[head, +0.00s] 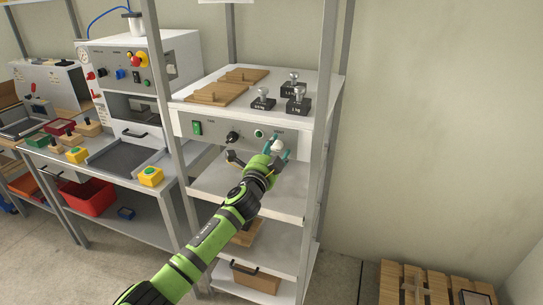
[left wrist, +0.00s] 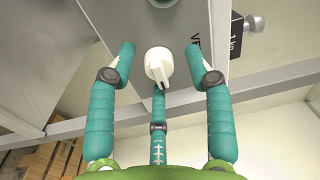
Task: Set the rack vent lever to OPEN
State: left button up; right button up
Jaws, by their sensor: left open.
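The rack vent lever is a white knob with a raised pointer on the grey rack panel. In the head view the knob (head: 278,146) shows at the panel's right, partly covered by my left gripper (head: 272,148). In the left wrist view the knob (left wrist: 158,63) sits between the spread teal fingers of the left gripper (left wrist: 160,52), with its pointer toward the bottom of the picture. The fingers are open on either side of it, with visible gaps. Part of a "VE" label shows beside it; the OPEN mark cannot be read. My right gripper is in neither view.
The panel (head: 215,130) also carries a green switch (head: 197,128), a black knob (head: 233,137) and a small green button (head: 259,133). Several weights (head: 298,100) and wooden boards (head: 217,94) lie on the rack top. A shelf (head: 215,183) juts out below. A rack post (head: 320,150) stands close at right.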

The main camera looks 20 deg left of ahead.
pick_arm(q)
jog(key=s, duration=1.1)
jog(key=shift+s+a+f, duration=0.2)
jog(key=shift+s+f, duration=0.05)
jog(key=shift+s, duration=0.15)
jog(key=s+a+f+n+g, duration=0.1)
jog(key=s+f+n+g, duration=0.1)
jog(key=f, duration=0.8)
jog(key=s+a+f+n+g+y, duration=0.1)
jog(key=s+f+g, duration=0.1)
jog(key=f, duration=0.9)
jog(key=s+a+f+n+g, duration=0.2)
jog(key=s+f+g, duration=0.1)
jog(key=f, duration=0.7)
jog(key=s+f+n+g, duration=0.4)
jog(key=s+f+g, duration=0.1)
jog(key=s+f, duration=1.3)
jog(key=s+d+f+n+g, duration=0.1)
jog(key=s+f, duration=0.3)
jog(key=s, duration=0.5)
jog(key=s+d+f+n+g, duration=0.1)
jog(key=s+f, duration=0.3)
jog(key=s, duration=0.6)
jog(key=s+d+f+n+g, duration=0.1)
jog(key=s+f+n+g, duration=0.2)
jog(key=s, duration=0.6)
jog(key=shift+s+d+f+g+b, duration=0.2)
jog(key=shift+s+f+g+b, duration=0.15)
jog(key=shift+f, duration=0.4)
